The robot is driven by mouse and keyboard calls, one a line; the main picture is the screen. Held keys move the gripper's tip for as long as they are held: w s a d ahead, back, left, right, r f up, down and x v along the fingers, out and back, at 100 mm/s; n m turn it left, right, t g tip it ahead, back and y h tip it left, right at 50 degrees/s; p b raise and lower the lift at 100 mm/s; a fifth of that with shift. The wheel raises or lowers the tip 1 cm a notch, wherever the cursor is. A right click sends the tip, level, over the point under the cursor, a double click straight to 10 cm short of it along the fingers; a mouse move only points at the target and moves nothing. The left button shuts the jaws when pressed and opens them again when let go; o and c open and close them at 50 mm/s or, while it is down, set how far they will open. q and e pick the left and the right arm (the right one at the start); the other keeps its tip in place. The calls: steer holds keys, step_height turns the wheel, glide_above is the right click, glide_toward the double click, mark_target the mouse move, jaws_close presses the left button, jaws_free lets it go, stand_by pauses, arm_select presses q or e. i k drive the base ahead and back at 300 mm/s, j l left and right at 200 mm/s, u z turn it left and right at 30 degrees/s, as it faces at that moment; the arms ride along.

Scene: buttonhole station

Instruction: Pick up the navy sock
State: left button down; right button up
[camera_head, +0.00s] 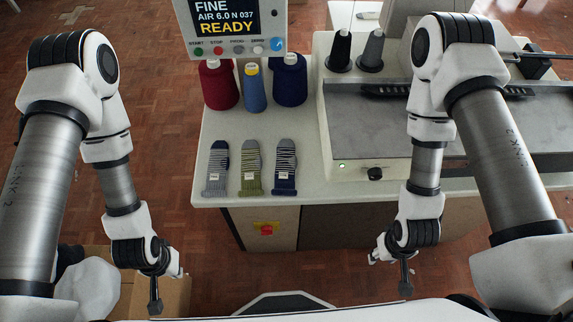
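The navy sock (285,168) lies flat on the white table, the rightmost of three socks in a row near the front edge. It has pale stripes on its upper part and a small white label. My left gripper (156,298) points down in front of the table at the lower left, well apart from the sock. My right gripper (404,284) points down in front of the table at the lower right, also apart from it. Both look empty. Their fingers overlap in this view, so I cannot tell whether they are open or shut.
An olive sock (251,168) and a grey sock (217,168) lie to the left. Red, blue and navy thread cones (219,88) stand behind under a display (232,28). A machine (372,140) bounds the right. A cardboard box (172,297) stands at the lower left.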

mark_target(286, 162)
steer(key=k+l, duration=0.1)
steer(key=l, duration=0.85)
steer(key=k+l, duration=0.15)
steer(key=l, duration=0.35)
steer(key=l+u, duration=0.1)
steer(key=l, duration=0.35)
steer(key=k, duration=0.05)
